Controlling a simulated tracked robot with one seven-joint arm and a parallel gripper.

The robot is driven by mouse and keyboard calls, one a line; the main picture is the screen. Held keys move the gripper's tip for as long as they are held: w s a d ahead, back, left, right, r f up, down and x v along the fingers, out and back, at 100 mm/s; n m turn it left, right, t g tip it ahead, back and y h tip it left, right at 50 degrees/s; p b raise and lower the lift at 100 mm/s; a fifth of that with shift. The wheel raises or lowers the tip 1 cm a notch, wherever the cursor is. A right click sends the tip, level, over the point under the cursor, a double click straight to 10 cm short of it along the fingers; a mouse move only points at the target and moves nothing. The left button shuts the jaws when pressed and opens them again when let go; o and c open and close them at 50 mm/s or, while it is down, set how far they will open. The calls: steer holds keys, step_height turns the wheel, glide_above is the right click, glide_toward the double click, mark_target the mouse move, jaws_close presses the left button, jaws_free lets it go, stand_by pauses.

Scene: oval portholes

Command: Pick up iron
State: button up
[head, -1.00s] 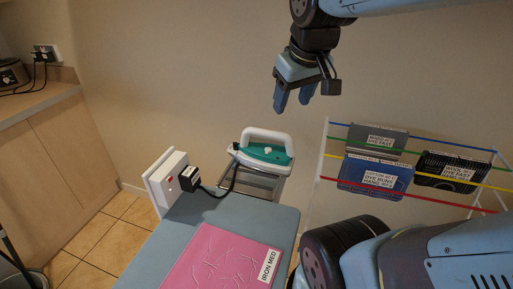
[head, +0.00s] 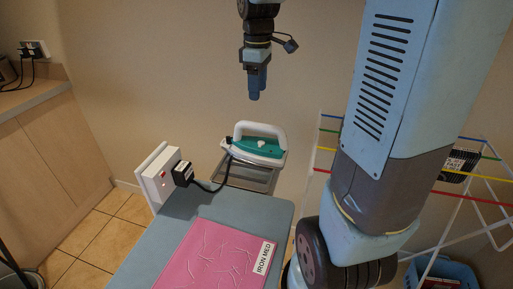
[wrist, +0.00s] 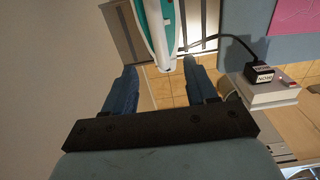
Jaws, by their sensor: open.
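The iron (head: 252,149), white and teal with a white handle on top, sits on the metal rest (head: 250,177) at the far end of the ironing board (head: 270,212). A black cord runs from it to a plug labelled IRON (head: 183,174). My gripper (head: 255,96) points down above the iron, apart from it, with its fingers overlapping in the head view. In the wrist view my gripper (wrist: 159,68) is open and empty. The iron (wrist: 157,32) shows just beyond the gap between the fingers, its top cut off by the frame.
The plug is in a white socket box (head: 160,174) left of the board. A pink cloth labelled IRON MED (head: 215,255) lies on the board. A drying rack (head: 470,197) stands at right, partly hidden by my arm. A wooden counter (head: 50,150) is at left.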

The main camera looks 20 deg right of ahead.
mark_target(259, 127)
step_height(259, 127, down, 9)
steer(key=shift+w+r, duration=0.1)
steer(key=shift+d+f, duration=0.15)
steer(key=shift+f, duration=1.15)
steer(key=shift+d+f, duration=0.1)
steer(key=shift+f, duration=1.15)
jaws_close()
